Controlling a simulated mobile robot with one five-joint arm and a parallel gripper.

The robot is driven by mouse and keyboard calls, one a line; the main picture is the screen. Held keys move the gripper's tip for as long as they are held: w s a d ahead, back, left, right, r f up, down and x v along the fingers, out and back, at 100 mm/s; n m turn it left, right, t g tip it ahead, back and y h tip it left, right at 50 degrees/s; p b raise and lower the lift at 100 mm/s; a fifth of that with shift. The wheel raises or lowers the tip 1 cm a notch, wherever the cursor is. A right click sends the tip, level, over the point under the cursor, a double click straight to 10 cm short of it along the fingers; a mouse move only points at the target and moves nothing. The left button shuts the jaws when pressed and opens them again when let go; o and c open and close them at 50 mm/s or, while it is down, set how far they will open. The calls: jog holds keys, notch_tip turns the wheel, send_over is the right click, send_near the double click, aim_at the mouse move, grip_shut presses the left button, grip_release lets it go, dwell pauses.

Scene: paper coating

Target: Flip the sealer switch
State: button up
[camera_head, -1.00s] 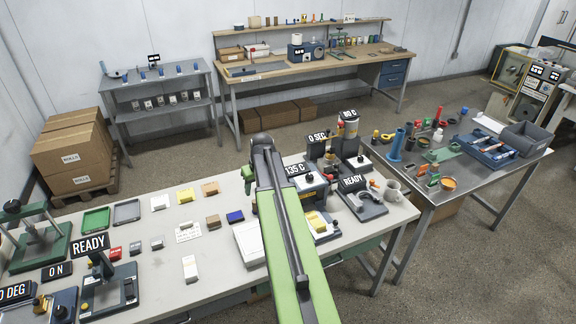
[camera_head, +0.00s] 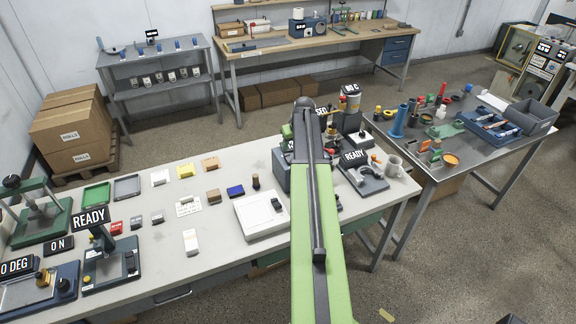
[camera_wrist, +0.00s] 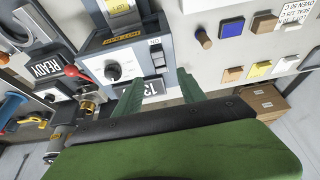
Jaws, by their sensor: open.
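A blue-grey machine (camera_wrist: 174,30) fills the upper middle of the wrist view. Its pale panel carries a round black knob (camera_wrist: 113,71) and a dark switch (camera_wrist: 158,62) beside an ON label (camera_wrist: 155,42). I cannot read a name that marks it as the sealer. A display starting with 13 (camera_wrist: 154,88) shows partly between my fingers. My gripper (camera_wrist: 160,76) is open and empty, its two green fingers spread on either side of the switch in the picture. Contact cannot be told. In the head view my arm hides most of this machine (camera_head: 281,171).
A white box (camera_head: 262,218) lies to the left. Small blocks and trays spread over the table further left. A red-knobbed part (camera_wrist: 72,72) is close by in the wrist view.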

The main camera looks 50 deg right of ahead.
aim_at(288, 157)
jog(key=b+x, duration=0.7)
jog(key=x, duration=0.2)
jog(key=shift+f, duration=0.25)
jog(key=shift+r, duration=0.15)
jog(key=shift+c, duration=0.2)
grip_shut()
